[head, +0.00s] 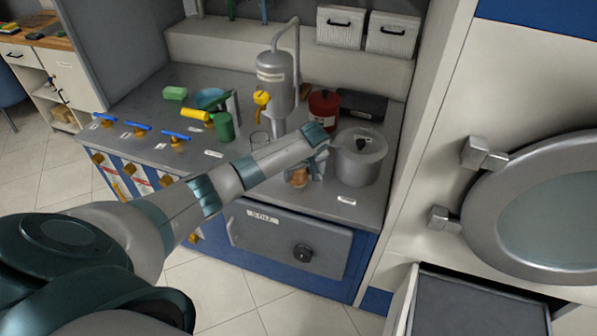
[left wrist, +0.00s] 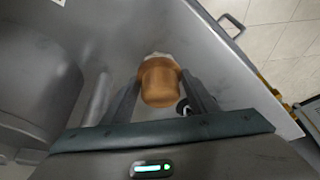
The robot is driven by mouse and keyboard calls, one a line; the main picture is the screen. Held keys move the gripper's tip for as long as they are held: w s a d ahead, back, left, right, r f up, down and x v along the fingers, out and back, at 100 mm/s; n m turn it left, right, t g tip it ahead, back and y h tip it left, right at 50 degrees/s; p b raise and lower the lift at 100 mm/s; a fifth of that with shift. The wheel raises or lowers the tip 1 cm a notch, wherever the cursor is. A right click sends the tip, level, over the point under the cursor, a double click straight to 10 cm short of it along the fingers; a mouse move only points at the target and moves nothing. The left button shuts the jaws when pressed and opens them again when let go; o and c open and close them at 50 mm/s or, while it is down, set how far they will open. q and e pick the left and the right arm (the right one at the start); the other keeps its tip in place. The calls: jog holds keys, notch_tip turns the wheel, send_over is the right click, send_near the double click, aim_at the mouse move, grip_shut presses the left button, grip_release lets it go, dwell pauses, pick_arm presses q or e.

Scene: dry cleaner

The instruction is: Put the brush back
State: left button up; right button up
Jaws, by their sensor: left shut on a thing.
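My left gripper (head: 312,172) is over the grey steel counter, just left of a lidded steel pot. In the left wrist view my left gripper (left wrist: 160,92) has its two fingers on either side of a brush with a rounded orange-brown wooden handle (left wrist: 160,83) and is shut on it. A pale end, perhaps the bristles, shows just beyond the handle. In the head view the brown handle of the brush (head: 299,177) shows under the gripper; the rest of it is hidden. My right gripper is not in view.
The steel pot (head: 361,157) stands close to the gripper's right. Behind are a red canister (head: 323,106), a dark tray (head: 361,105) and a steel tank (head: 275,80). A green bottle (head: 224,127) and blue-handled valves (head: 175,135) stand left. The front counter strip is clear.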

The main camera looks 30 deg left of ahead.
pick_arm(q)
jog(key=shift+f, duration=0.1)
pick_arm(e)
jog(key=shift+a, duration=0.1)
pick_arm(q)
jog(key=o, duration=1)
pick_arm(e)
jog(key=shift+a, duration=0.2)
pick_arm(q)
jog(key=b+v, duration=0.2)
jog(key=v, duration=1)
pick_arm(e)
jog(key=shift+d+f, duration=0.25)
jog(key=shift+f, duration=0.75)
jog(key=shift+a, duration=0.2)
